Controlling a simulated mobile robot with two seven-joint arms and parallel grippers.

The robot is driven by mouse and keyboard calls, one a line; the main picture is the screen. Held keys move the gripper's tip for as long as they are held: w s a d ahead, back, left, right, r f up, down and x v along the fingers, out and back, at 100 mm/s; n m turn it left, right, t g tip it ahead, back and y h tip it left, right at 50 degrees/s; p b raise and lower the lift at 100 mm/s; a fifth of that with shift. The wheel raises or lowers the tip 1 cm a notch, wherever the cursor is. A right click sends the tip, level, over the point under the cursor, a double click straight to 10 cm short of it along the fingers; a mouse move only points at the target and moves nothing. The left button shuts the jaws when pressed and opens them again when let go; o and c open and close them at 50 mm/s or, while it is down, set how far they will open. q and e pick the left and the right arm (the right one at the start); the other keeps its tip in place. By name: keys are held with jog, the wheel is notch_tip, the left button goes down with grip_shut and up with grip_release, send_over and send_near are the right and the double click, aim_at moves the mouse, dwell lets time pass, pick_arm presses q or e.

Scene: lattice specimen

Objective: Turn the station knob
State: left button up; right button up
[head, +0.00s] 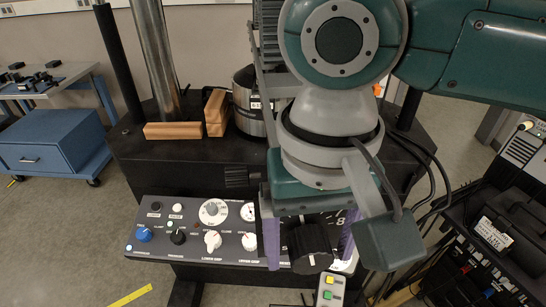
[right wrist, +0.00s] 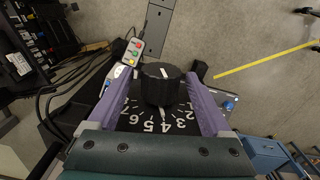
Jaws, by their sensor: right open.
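The station knob, a large black ribbed knob (head: 309,245), stands at the right part of the dark control panel (head: 150,238). In the right wrist view the knob (right wrist: 160,84) has a white line on its face and a white numbered dial behind it. My right gripper (head: 308,240) is open, with its purple fingers on either side of the knob. In the right wrist view the fingers of my right gripper (right wrist: 160,92) show gaps to the knob on both sides. The arm hides part of the panel in the head view. My left gripper is out of view.
Smaller knobs, blue (head: 144,234) and white (head: 213,240), sit left on the panel. A pendant with coloured buttons (head: 331,290) hangs at the panel's front edge. Wooden blocks (head: 172,131) and a metal cylinder (head: 246,100) lie behind. Black cables (head: 432,165) run at right.

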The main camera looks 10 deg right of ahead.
jog(key=c, duration=1.3)
jog(key=shift+r, duration=0.1)
